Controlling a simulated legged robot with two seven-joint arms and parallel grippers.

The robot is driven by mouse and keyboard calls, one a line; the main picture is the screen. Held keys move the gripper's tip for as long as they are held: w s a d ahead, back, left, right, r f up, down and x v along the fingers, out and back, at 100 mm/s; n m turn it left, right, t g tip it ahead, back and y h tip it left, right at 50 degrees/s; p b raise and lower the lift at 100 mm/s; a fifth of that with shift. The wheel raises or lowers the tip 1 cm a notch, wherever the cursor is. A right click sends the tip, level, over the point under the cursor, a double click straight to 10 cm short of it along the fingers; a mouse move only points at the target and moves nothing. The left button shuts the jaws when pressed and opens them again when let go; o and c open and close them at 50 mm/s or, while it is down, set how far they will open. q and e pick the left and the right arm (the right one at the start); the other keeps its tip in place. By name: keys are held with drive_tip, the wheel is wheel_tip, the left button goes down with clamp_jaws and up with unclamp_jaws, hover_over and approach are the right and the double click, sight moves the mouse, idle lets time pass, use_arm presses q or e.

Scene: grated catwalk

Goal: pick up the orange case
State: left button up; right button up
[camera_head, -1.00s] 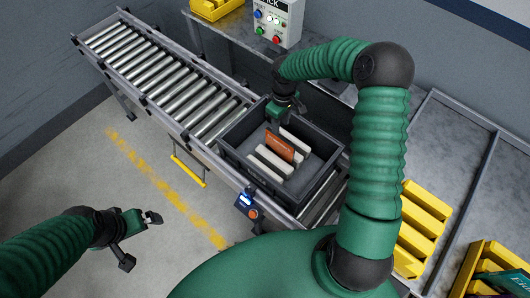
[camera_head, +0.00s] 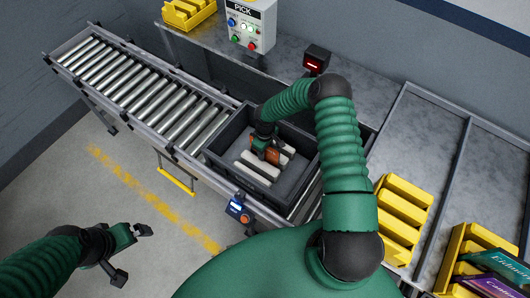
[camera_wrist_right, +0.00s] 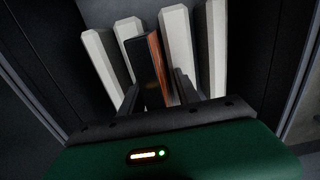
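The orange case (camera_head: 273,156) stands on edge among white slats in a dark grey tote (camera_head: 309,166). In the right wrist view the case (camera_wrist_right: 157,68) shows a dark face and an orange side. My right gripper (camera_head: 266,149) is down inside the tote, over the case, and hides part of it in the head view. In the wrist view its fingers (camera_wrist_right: 157,92) are apart, one on each side of the case, with gaps visible. My left gripper (camera_head: 132,253) is open and empty, away from the tote at the lower left.
The tote sits on a roller conveyor (camera_head: 130,82). Several white slats (camera_head: 252,172) stand beside the case. A control box (camera_head: 248,28) and a small black device (camera_head: 315,60) stand behind. Yellow bins (camera_head: 402,208) are at the right.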

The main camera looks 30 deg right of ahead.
drive_tip(key=shift+s+a, duration=0.15)
drive_tip(key=shift+c, duration=1)
clamp_jaws()
